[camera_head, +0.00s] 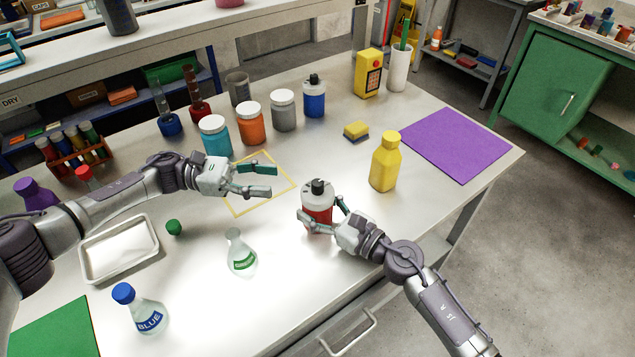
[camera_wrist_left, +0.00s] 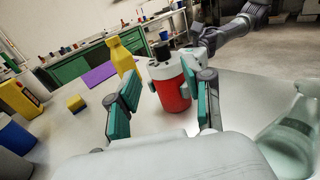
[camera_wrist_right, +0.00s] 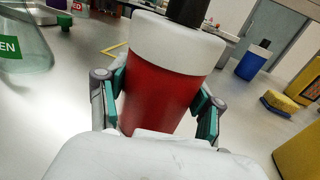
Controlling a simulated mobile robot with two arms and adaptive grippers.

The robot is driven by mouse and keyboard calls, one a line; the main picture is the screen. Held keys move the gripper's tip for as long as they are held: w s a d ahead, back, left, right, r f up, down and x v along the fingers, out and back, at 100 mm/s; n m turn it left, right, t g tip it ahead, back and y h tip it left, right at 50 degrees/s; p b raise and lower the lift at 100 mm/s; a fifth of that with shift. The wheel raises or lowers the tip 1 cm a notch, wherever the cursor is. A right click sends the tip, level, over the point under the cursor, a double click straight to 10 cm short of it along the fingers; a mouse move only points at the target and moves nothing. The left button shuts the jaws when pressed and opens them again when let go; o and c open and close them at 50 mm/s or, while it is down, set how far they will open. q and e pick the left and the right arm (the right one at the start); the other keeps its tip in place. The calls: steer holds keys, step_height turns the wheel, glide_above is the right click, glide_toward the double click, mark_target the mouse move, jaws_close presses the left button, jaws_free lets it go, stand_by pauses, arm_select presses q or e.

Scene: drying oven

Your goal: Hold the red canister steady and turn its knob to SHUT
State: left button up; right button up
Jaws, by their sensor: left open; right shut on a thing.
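The red canister (camera_head: 318,213) stands upright on the table, with a white top and a black knob (camera_head: 318,187). My right gripper (camera_head: 322,217) is shut on the red body from the near right side. In the right wrist view the red canister (camera_wrist_right: 163,85) sits between both fingers (camera_wrist_right: 160,108). My left gripper (camera_head: 265,180) is open and empty, left of the canister and apart from it. In the left wrist view the canister (camera_wrist_left: 171,88) and its knob (camera_wrist_left: 163,50) lie ahead, beyond the open fingers (camera_wrist_left: 165,108). The knob's setting is too small to read.
A yellow tape outline (camera_head: 268,203) lies under my left gripper. A yellow bottle (camera_head: 385,165) stands right of the canister, a flask with a green label (camera_head: 241,256) to its left. Several lidded jars and a blue canister (camera_head: 314,100) stand behind. A purple mat (camera_head: 456,142) lies at right.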

mark_target(318, 182)
arm_select(q)
steer(key=d, duration=0.3)
steer(key=s+d, duration=0.1)
steer(key=d, duration=0.7)
steer(key=shift+s, duration=0.15)
steer(key=shift+c, duration=0.4)
jaws_close()
